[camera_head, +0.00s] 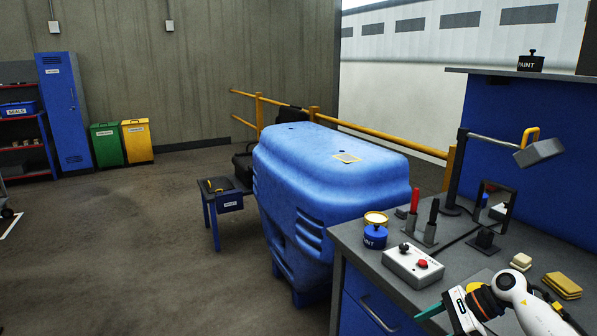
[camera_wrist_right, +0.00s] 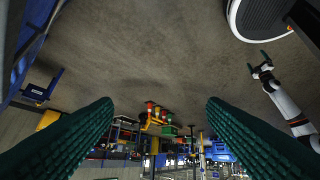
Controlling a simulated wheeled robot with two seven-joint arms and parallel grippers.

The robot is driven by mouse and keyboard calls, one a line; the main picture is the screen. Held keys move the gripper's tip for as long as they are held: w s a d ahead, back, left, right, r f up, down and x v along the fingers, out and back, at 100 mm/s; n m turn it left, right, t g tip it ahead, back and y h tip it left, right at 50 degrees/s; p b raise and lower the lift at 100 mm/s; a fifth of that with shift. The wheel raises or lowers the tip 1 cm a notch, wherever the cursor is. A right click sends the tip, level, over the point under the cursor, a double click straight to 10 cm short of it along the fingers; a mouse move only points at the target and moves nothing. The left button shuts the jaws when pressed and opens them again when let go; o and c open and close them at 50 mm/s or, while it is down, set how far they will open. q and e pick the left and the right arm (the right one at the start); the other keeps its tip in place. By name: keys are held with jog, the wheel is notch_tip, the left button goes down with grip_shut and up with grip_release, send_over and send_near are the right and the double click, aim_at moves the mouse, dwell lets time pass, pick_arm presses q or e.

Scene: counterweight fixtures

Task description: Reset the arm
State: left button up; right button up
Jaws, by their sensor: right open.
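A fixture stands on the grey workbench, with a dark upright post (camera_head: 455,178) and a grey arm (camera_head: 492,141) reaching right from its top. At the arm's end hangs a tilted grey block (camera_head: 540,152) with a yellow handle (camera_head: 530,136). The arm slopes slightly down to the right. My right gripper (camera_head: 430,312) is low over the bench front, well below and left of the block. In the right wrist view its green fingers (camera_wrist_right: 160,130) are wide apart with nothing between them. My left gripper (camera_wrist_right: 260,63) shows small at the right there, its jaws apart and empty.
On the workbench (camera_head: 360,240) are a button box (camera_head: 412,263), a blue paint pot (camera_head: 375,236), upright tools (camera_head: 431,220), a dark frame (camera_head: 496,205) and yellow pads (camera_head: 562,285). A blue covered machine (camera_head: 325,180) stands left. Open floor (camera_head: 130,240) lies further left.

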jog(key=a+f+m+t+y+b, duration=0.2)
jog(key=a+f+m+t+y, duration=0.3)
jog(key=f+m, duration=0.7)
jog(key=s+d+f+m+t+h+b, duration=0.1)
jog(key=s+f+m+t+h, duration=0.25)
jog(key=f+m, duration=0.75)
jog(key=s+d+f+m+t+h+b, duration=0.15)
jog(key=s+f+m+h, duration=0.35)
jog(key=f+m, duration=0.6)
jog(key=s+f+m+g+h+b, duration=0.1)
jog(key=s+f+m+g+h, duration=0.6)
jog(key=s+f, duration=1.15)
pick_arm(q)
notch_tip(320, 180, down, 7)
jog(key=b, duration=0.1)
jog(key=shift+f, duration=0.2)
pick_arm(e)
jog(key=s+a+f+m+g, duration=0.1)
jog(key=s+f+m, duration=0.1)
jog(key=s, duration=0.6)
jog(key=s+a+f+m+g+y, duration=0.1)
jog(key=s+m, duration=0.3)
jog(key=s, duration=0.4)
jog(key=s+a+f+m+g, duration=0.1)
jog(key=s+f+m, duration=0.2)
jog(key=s, duration=0.5)
jog(key=shift+f+g, duration=0.4)
jog(key=shift+f, duration=0.15)
